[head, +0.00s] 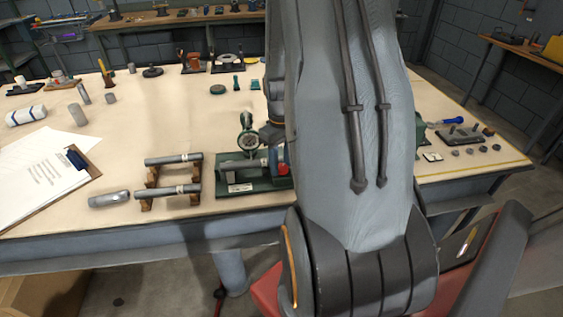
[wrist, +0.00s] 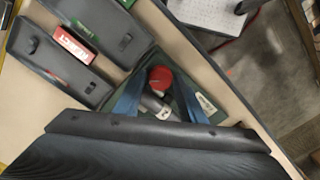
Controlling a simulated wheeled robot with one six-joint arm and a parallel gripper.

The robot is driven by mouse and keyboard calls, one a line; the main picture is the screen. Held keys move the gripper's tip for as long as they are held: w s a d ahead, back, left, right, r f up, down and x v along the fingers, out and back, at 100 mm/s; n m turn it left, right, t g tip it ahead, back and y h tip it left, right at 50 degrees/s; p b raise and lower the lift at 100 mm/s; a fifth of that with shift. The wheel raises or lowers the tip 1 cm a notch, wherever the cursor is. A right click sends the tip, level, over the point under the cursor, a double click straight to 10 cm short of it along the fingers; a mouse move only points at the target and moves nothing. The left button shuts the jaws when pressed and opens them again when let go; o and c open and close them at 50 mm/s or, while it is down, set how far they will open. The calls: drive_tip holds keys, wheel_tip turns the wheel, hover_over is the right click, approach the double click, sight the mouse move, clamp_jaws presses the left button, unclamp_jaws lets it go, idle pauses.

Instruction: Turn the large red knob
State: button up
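The red knob (wrist: 160,78) is round and sits at the end of a grey shaft on a green fixture. In the head view the red knob (head: 283,169) shows at the right end of the green fixture (head: 240,187), partly hidden by my arm. My gripper (wrist: 160,88) is open, with its blue fingers apart on the left and right of the knob in the wrist view. Contact between fingers and knob cannot be made out. My arm hides most of the gripper in the head view.
A dial gauge (head: 247,120) stands on the fixture. A rack with bars (head: 172,178), a loose cylinder (head: 109,199) and a clipboard (head: 50,175) lie left. Dark grey parts with a red label (wrist: 76,44) lie upper left in the wrist view. The bench's front edge is close.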

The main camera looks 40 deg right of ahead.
drive_tip(key=c, duration=0.8)
drive_tip(key=shift+m, duration=0.3)
drive_tip(key=m, duration=0.3)
drive_tip(key=shift+d, duration=0.1)
drive_tip(key=shift+m+p, duration=0.35)
drive_tip(key=shift+m, duration=1.65)
drive_tip(key=o, duration=0.8)
